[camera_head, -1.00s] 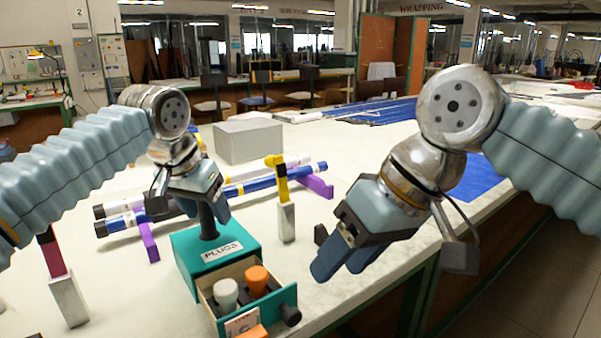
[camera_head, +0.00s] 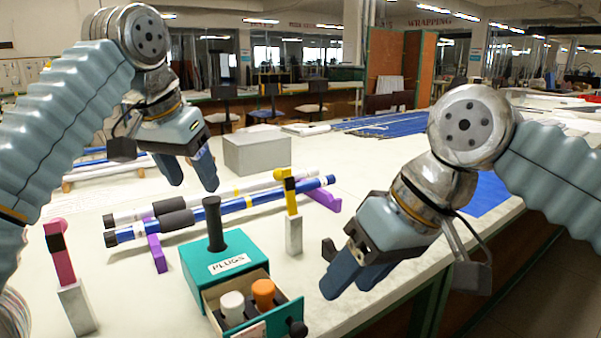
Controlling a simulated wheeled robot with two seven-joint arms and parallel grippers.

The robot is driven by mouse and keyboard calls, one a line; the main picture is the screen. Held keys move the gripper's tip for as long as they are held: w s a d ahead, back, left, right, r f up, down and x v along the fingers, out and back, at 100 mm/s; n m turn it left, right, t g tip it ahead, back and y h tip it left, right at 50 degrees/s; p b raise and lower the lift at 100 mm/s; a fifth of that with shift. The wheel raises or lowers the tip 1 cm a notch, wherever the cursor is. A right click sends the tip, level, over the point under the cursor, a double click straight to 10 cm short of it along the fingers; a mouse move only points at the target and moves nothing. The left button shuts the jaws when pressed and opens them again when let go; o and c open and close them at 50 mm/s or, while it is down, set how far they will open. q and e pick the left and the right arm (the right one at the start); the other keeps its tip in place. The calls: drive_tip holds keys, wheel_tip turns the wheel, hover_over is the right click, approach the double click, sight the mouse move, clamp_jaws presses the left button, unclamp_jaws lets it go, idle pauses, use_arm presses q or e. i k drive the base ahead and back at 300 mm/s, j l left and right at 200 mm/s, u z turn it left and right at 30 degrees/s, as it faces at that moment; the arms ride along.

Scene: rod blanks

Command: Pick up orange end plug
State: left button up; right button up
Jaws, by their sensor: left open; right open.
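The orange end plug (camera_head: 264,291) stands upright in the open drawer of the green box labelled PLUGS (camera_head: 217,258). A white plug (camera_head: 232,306) stands to its left in the same drawer. My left gripper (camera_head: 193,178) is open and empty, above and behind the box, to its left. My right gripper (camera_head: 346,287) is open and empty, to the right of the drawer and apart from it. The bottom of the drawer is cut off by the picture's lower edge.
A dark upright handle (camera_head: 214,222) rises from the box top. Behind lie blue and white rods (camera_head: 250,203) on purple supports. A yellow-topped post (camera_head: 292,210) stands between the box and my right gripper. A pink-topped post (camera_head: 64,262) stands at left. A grey box (camera_head: 257,150) is further back.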

sight(263, 290)
drive_tip(key=k+l, duration=0.8)
